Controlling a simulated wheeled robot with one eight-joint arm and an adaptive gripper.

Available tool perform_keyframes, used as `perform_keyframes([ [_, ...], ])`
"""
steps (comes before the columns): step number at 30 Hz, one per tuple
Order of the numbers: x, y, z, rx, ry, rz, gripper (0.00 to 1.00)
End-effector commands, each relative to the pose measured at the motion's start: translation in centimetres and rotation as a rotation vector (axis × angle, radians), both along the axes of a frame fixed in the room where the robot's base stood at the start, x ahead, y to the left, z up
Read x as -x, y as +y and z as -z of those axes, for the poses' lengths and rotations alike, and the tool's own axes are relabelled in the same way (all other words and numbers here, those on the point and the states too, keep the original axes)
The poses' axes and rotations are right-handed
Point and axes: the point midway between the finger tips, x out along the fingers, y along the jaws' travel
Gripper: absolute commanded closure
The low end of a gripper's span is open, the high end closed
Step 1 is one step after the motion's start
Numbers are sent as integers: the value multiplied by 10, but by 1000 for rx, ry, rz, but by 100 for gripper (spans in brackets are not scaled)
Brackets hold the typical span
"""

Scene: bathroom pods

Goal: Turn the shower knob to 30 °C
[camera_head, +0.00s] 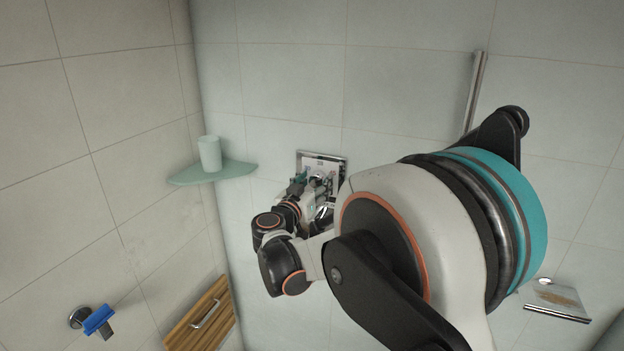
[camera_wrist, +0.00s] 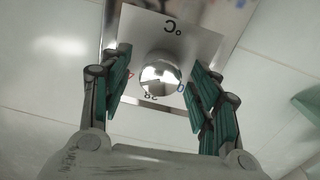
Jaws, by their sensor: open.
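The shower knob (camera_wrist: 161,77) is a shiny round chrome knob on a square plate (camera_wrist: 195,45) with a "°C" mark. In the wrist view it lies between the two green-padded fingers of my gripper (camera_wrist: 160,90), which are apart on either side of it. I cannot tell whether either pad touches it. Part of a number shows beside the knob, but the setting is not readable. In the head view the wall plate (camera_head: 308,157) is partly hidden behind my gripper (camera_head: 312,183) and arm.
A corner shelf (camera_head: 215,172) with a pale cup (camera_head: 209,153) is left of the plate. A vertical chrome bar (camera_head: 474,92) is at the right. A wooden slatted panel (camera_head: 198,318) and a blue item (camera_head: 98,319) are lower left. A small chrome-edged holder (camera_head: 557,301) is lower right.

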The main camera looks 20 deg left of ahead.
Motion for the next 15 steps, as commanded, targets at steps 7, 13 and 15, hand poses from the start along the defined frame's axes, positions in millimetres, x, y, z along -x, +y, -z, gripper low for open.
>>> perform_keyframes([
  [7, 0, 0, 0, 0, 0, 0, 82],
  [13, 0, 0, 0, 2, 0, 1, 89],
  [15, 0, 0, 0, 7, 1, 1, 89],
])
